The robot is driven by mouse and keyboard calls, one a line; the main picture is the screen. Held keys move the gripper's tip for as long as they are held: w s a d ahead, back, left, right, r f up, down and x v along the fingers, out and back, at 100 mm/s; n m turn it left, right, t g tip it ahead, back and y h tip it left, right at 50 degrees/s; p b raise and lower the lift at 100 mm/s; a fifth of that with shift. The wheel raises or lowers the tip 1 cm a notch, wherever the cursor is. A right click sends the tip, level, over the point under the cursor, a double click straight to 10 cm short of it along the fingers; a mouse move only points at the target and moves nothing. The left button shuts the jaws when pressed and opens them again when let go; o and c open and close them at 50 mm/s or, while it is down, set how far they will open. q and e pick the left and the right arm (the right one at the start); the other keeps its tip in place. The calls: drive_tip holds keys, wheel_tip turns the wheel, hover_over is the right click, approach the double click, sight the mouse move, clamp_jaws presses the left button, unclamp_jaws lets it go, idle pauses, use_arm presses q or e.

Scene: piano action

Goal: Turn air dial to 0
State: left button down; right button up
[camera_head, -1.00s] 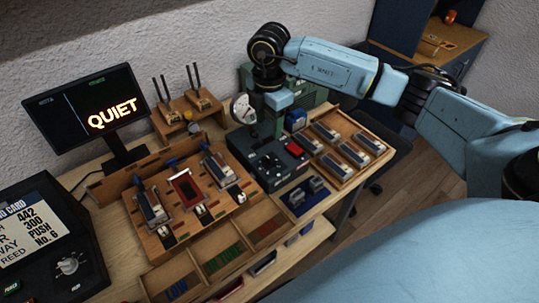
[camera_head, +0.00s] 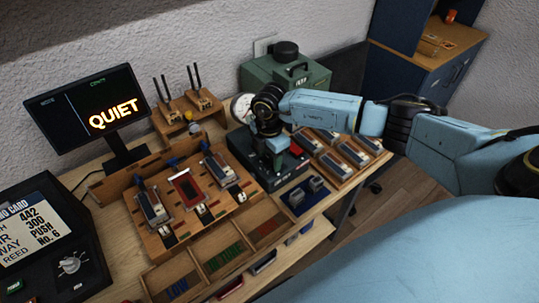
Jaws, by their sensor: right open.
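A black control box (camera_head: 250,172) stands on the bench right of the middle. A round white-faced gauge (camera_head: 240,107) rises at its back, partly covered by my right wrist. My right gripper (camera_head: 277,163) points down over the box's top, its fingers open, close to the controls there. I cannot tell whether it touches one. The air dial itself is not clearly visible; the gripper and wrist hide part of the box top. A red button (camera_head: 296,149) shows just right of the gripper. My left gripper is not in view.
A separate knob (camera_head: 71,264) sits on the black card panel at the lower left. A monitor (camera_head: 88,110) reads QUIET. A wooden jig (camera_head: 150,232), an open parts tray (camera_head: 210,262) and a block tray (camera_head: 372,152) crowd the bench. A green case (camera_head: 312,78) stands behind.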

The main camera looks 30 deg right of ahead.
drive_tip(key=c, duration=1)
drive_tip(key=shift+n, duration=0.3)
